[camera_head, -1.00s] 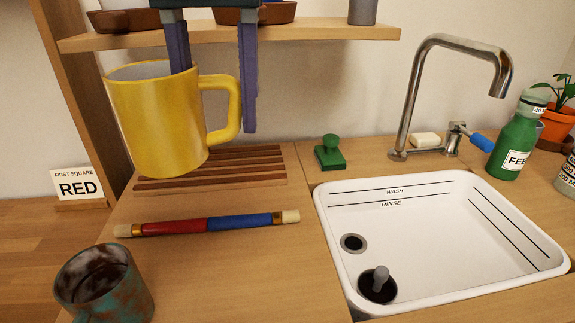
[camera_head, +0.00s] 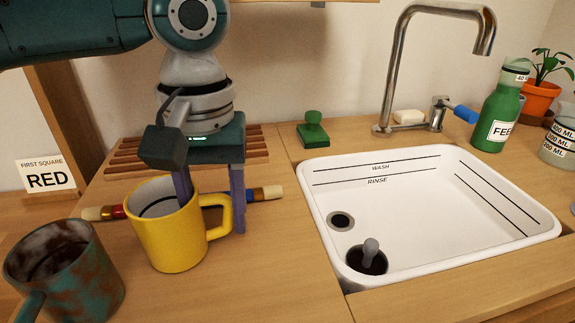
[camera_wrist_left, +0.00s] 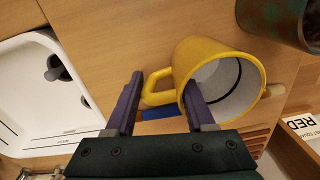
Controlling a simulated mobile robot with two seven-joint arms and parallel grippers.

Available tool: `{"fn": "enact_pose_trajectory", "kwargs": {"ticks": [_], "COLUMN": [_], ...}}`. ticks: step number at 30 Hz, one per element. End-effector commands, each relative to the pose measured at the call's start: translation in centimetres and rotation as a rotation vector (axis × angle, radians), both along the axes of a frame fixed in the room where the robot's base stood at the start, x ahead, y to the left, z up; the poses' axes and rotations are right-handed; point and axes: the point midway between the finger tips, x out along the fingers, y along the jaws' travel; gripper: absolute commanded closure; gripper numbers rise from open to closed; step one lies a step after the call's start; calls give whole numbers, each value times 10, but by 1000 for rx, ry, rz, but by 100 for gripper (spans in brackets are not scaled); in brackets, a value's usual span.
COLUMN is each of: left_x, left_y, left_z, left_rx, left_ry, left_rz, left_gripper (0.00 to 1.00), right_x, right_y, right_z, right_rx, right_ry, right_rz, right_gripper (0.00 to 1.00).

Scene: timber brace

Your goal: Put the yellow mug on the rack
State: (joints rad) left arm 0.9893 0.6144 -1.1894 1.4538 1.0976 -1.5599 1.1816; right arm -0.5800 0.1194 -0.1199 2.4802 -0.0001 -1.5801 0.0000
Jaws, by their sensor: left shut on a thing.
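The yellow mug (camera_head: 170,242) is upright in the head view, low over the counter in front of the rack; I cannot tell whether its base touches the wood. My left gripper (camera_head: 211,204) points down and is shut on its handle-side wall, one finger inside the mug and the other outside by the handle. The wrist view also shows the mug (camera_wrist_left: 196,52) between the fingers of the left gripper (camera_wrist_left: 163,82). The slatted wooden rack (camera_head: 128,158) lies flat behind the mug, partly hidden by my left arm. My right gripper is out of view.
A rusty teal mug (camera_head: 75,275) stands close left of the yellow mug. A red-and-blue rod (camera_head: 266,193) lies behind it. The sink (camera_head: 400,247), green stamp (camera_head: 313,131) and tap (camera_head: 388,90) are to the right. Front-centre counter is clear. A RED sign (camera_head: 47,178) stands left.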

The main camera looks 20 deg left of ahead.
Motion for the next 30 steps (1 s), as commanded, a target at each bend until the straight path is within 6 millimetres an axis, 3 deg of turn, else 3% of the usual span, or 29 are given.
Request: {"fn": "enact_pose_trajectory", "kwargs": {"ticks": [9,10,17,26,30], "left_x": [0,0,0,1,1], "left_y": [0,0,0,0,-1], "left_z": [-1,-2,-1,0,19], "left_rx": [-1,-1,0,0,-2], "left_ry": [0,0,-1,-2,-3], "left_rz": [1,0,0,0,-1], "left_gripper": [100,44,18,16,16], "right_x": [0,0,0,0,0], "right_y": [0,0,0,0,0], "right_z": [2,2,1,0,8], "right_rx": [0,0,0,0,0], "right_ry": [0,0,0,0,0], "right_rz": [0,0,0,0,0], "right_gripper": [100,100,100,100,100]}}
